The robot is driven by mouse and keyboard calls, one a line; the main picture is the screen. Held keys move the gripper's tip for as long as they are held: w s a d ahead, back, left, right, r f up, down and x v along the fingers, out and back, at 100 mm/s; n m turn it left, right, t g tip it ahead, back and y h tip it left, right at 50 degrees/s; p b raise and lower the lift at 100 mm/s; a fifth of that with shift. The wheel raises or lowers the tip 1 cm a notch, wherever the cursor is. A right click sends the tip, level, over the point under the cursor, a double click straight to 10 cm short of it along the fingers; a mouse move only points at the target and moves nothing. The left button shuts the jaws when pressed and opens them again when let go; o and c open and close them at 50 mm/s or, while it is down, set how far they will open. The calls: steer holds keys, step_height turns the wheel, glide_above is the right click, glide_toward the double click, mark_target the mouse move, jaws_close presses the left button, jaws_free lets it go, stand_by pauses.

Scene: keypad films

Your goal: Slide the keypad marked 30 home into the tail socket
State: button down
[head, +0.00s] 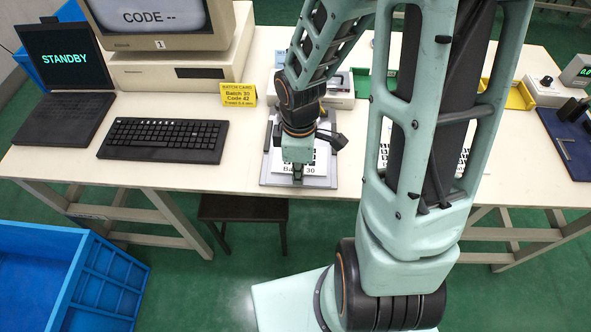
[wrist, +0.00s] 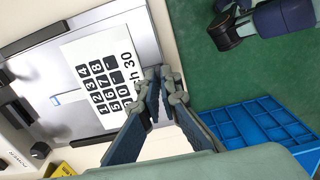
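The white keypad (head: 311,168) marked Batch 30 lies on a grey metal plate (head: 267,178) at the middle of the table's front. In the wrist view the keypad (wrist: 85,50) shows black number keys and a small blue-edged tail (wrist: 57,100) on its left side. The tail points towards a dark block (wrist: 17,113), perhaps the socket; a gap shows between them. My gripper (head: 298,178) is down over the keypad's front edge. In the wrist view its fingertips (wrist: 162,75) are close together beside that edge; whether they pinch it is hard to see.
A yellow card (head: 238,95) reads Batch 30, Code 42. A keyboard (head: 163,140), a laptop (head: 65,80) and a monitor (head: 160,20) stand left. Other printed keypads (head: 383,155) lie right, partly behind my arm. A blue crate (head: 90,290) is on the floor.

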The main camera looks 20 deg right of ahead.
stand_by(0.5)
steer(key=shift+w+d+p, duration=0.2)
steer(key=shift+w+d, duration=0.1)
steer(key=shift+w, duration=0.6)
steer(key=shift+w+d+p, duration=0.15)
steer(key=shift+w+d, duration=0.15)
steer(key=shift+w, duration=0.65)
steer(key=shift+w+d+p, duration=0.2)
steer(key=shift+w+d, duration=0.1)
steer(key=shift+w, duration=0.6)
steer(key=shift+w+d+p, duration=0.2)
steer(key=shift+w+p, duration=0.1)
steer(key=shift+w, duration=0.3)
steer(key=shift+w+d+p, duration=0.2)
steer(key=shift+w+p, duration=0.1)
steer(key=shift+w, duration=0.25)
steer(key=c, duration=2.1)
jaws_free()
step_height(320, 180, up, 12)
steer(key=shift+f, duration=0.1)
